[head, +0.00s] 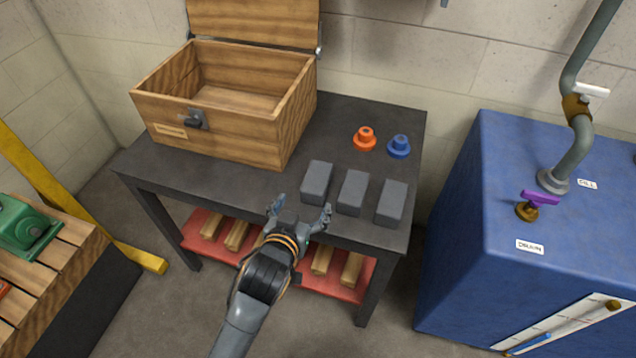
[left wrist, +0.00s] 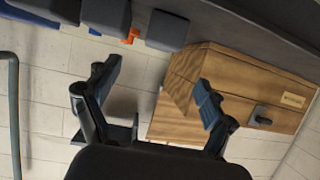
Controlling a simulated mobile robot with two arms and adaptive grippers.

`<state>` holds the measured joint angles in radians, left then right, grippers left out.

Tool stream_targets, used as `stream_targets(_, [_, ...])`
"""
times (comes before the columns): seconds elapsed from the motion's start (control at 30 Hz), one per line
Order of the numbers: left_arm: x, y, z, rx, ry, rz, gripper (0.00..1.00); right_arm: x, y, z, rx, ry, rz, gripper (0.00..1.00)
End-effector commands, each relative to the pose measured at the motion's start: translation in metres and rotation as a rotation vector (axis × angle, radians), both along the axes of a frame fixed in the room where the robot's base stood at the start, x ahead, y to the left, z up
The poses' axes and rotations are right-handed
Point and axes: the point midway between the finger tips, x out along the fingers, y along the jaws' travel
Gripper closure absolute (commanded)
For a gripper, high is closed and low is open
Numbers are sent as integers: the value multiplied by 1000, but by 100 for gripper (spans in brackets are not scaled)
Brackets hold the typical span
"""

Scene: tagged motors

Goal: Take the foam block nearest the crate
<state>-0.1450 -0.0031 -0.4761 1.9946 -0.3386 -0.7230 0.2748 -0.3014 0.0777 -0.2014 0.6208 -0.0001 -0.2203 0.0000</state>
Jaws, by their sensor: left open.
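Three grey foam blocks stand in a row on the dark table (head: 240,188), right of the open wooden crate (head: 222,128). The block nearest the crate (head: 316,183) is the leftmost; the middle block (head: 352,192) and the right block (head: 391,203) stand apart from it. My left gripper (head: 300,209) is open and empty at the table's front edge, just in front of the nearest block. In the left wrist view, the nearest block (left wrist: 167,30) and the crate (left wrist: 235,88) show beyond the spread fingers (left wrist: 158,73). My right gripper is not in view.
An orange knob-like piece (head: 365,138) and a blue one (head: 398,146) sit behind the blocks. A red lower shelf (head: 345,291) holds wooden bars. A blue cabinet (head: 540,200) with pipe and valve stands at right. A pallet (head: 60,255) with a green motor (head: 28,228) is at left.

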Motion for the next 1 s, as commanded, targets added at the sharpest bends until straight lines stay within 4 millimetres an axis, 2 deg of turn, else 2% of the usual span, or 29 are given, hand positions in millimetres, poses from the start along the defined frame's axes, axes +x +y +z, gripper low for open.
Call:
stream_targets(0.13, [19,-6,-2,-6,-12,0,17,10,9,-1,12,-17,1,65])
stream_targets(0.4, [62,-18,-22,-5,-10,-1,17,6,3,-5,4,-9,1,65])
stream_targets(0.73, [83,-23,-31,-4,-9,-1,17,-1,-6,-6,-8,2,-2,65])
stream_targets(1.0, [114,-30,-46,-5,-9,-1,17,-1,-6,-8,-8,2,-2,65])
